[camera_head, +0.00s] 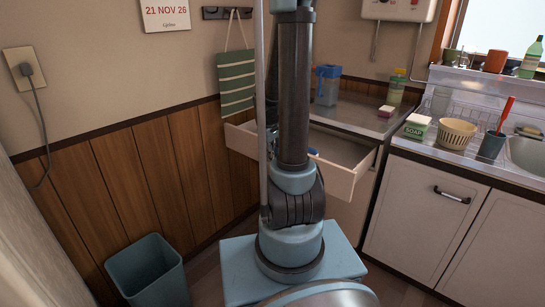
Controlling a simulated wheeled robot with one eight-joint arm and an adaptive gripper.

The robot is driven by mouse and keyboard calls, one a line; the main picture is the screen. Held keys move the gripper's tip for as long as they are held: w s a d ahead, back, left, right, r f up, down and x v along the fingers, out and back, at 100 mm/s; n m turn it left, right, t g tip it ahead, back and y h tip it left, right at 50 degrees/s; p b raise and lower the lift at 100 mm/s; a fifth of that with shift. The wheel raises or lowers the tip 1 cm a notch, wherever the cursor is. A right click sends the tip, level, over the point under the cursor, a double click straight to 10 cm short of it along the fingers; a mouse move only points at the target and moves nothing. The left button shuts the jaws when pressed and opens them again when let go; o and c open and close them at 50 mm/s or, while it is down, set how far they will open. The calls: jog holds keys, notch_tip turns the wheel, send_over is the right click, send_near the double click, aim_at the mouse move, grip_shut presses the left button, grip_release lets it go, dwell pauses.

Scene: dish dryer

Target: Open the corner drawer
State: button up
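The corner drawer (338,182) is a cream-coloured drawer under the metal counter in the corner. It is pulled out, with its open inside visible to the right of my arm. My upright arm stands in front of it and hides the middle of its front and part of its inside. My gripper cannot be made out; it is hidden behind my arm. A small blue bit shows just right of the arm over the drawer, and I cannot tell what it is.
The counter (372,115) bears a blue-lidded jug (327,88) and a bottle (396,88). A striped towel (236,82) hangs by the drawer's left end. A blue bin (147,272) stands at lower left. White cabinets (420,215) stand at right.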

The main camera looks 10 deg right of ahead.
jog(key=shift+r, duration=0.15)
notch_tip(320, 180, up, 11)
jog(key=s+a, duration=0.1)
jog(key=shift+a+r, duration=0.2)
jog(key=shift+a, duration=0.2)
jog(key=shift+s, duration=0.1)
dwell(0.4)
jog(key=s+a+f+m+y, duration=0.1)
jog(key=s+a+f+m, duration=0.1)
jog(key=s, duration=0.9)
jog(key=s+a+f+m+t, duration=0.1)
jog(key=s+f+m, duration=0.3)
jog(key=s, duration=0.7)
jog(key=shift+s+a+m+y, duration=0.35)
jog(key=shift+s+m+y, duration=0.05)
jog(key=shift+m, duration=0.1)
jog(key=shift+w+f, duration=0.25)
jog(key=shift+w, duration=0.2)
